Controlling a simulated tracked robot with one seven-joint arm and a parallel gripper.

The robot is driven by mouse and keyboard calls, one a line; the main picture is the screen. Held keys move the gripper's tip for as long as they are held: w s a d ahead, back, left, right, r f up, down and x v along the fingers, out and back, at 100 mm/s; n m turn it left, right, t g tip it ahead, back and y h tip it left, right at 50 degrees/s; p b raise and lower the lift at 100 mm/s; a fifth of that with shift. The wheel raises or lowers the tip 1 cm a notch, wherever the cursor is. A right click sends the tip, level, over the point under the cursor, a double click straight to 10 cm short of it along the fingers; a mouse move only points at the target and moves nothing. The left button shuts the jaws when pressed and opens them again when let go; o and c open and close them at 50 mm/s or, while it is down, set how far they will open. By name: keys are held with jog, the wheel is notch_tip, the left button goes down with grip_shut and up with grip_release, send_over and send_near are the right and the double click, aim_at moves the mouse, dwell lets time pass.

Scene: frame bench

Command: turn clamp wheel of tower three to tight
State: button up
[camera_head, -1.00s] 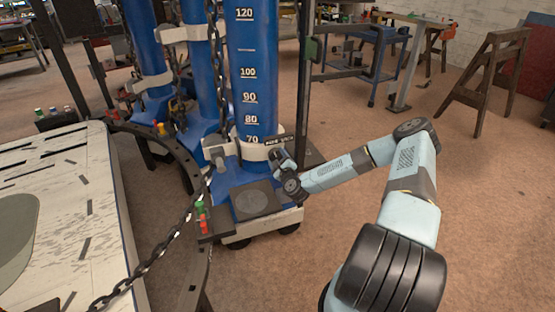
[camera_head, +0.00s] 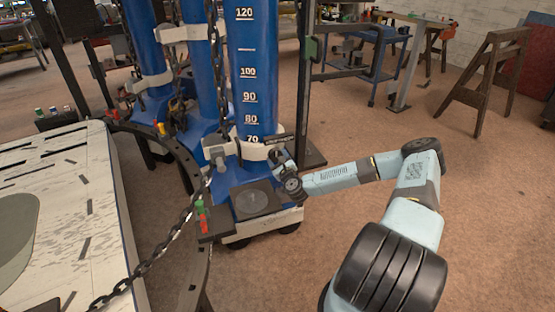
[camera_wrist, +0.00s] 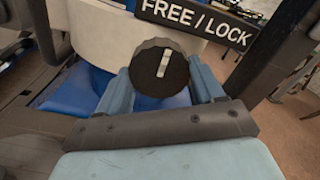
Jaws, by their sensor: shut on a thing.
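The clamp wheel (camera_wrist: 160,73) is a dark round knob with a ribbed rim and a white mark, close to upright and leaning slightly right in the wrist view. My gripper (camera_wrist: 163,88) is shut on it, one blue-grey finger at each side. In the head view my gripper (camera_head: 284,168) is at the white collar (camera_head: 256,151) low on the nearest blue tower (camera_head: 253,80). A black FREE / LOCK plate (camera_wrist: 198,20) sits just above the wheel, tilted down to the right. The wheel itself is hidden behind my wrist in the head view.
A dark square pad (camera_head: 255,199) lies on the tower's base below the collar. A chain (camera_head: 150,262) runs across the lower left, near red and green knobs (camera_head: 202,216). More blue towers (camera_head: 200,70) stand at left.

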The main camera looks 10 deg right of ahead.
jog(key=shift+d+f, duration=0.15)
jog(key=o, duration=1)
jog(key=shift+o, duration=0.2)
jog(key=shift+s, duration=0.1)
jog(key=s+d, duration=0.1)
jog(key=s, duration=1.2)
jog(key=shift+s, duration=0.25)
jog(key=shift+d, duration=0.1)
